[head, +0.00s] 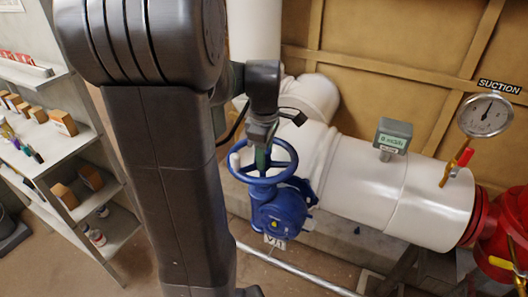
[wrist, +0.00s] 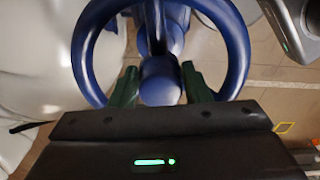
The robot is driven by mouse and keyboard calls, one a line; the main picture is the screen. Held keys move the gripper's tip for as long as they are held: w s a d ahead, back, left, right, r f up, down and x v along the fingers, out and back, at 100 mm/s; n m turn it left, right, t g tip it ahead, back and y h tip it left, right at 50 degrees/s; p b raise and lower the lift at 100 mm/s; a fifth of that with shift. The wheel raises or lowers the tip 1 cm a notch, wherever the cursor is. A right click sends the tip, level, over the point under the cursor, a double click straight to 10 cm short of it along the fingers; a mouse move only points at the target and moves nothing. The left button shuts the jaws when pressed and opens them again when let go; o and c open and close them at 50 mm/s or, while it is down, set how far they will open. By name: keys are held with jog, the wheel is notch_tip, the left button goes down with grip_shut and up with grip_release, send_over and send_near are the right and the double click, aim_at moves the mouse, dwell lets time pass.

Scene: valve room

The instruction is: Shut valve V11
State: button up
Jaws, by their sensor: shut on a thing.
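Valve V11 is a blue valve body (head: 282,212) on the white pipe, with a white tag (head: 275,242) below it that seems to read V11. Its round blue handwheel (head: 284,178) faces up towards my arm. My gripper (head: 262,160) comes down onto the wheel from above. In the wrist view, the dark green fingers of my gripper (wrist: 160,82) stand on either side of the wheel's hub, inside the blue rim (wrist: 238,60). The gripper is shut on the handwheel at its middle. Finger contact is partly hidden by the gripper body.
A white pipe (head: 350,185) runs right to a red fitting (head: 510,225). A pressure gauge (head: 486,115), a small red-handled valve (head: 465,157) and a grey box (head: 394,134) stand on it. Shelves (head: 55,140) with small boxes stand at left. A thin pipe (head: 300,270) runs low in front.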

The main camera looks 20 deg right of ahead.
jog(key=m, duration=0.4)
jog(key=shift+a+f+p, duration=0.25)
jog(key=shift+a+p, duration=0.05)
jog(key=shift+p, duration=0.05)
jog(key=m, duration=0.3)
jog(key=shift+m, duration=0.3)
jog(key=m+p, duration=0.1)
jog(key=m, duration=0.2)
jog(key=shift+r, duration=0.1)
jog(key=m, duration=0.4)
jog(key=shift+w+m, duration=0.1)
jog(key=shift+m, duration=0.2)
jog(key=m+p, duration=0.1)
jog(key=m, duration=0.2)
jog(key=shift+r, duration=0.1)
jog(key=m, duration=0.8)
jog(key=shift+w+m+p, duration=0.1)
jog(key=shift+m+p, duration=0.25)
jog(key=shift+m, duration=2.05)
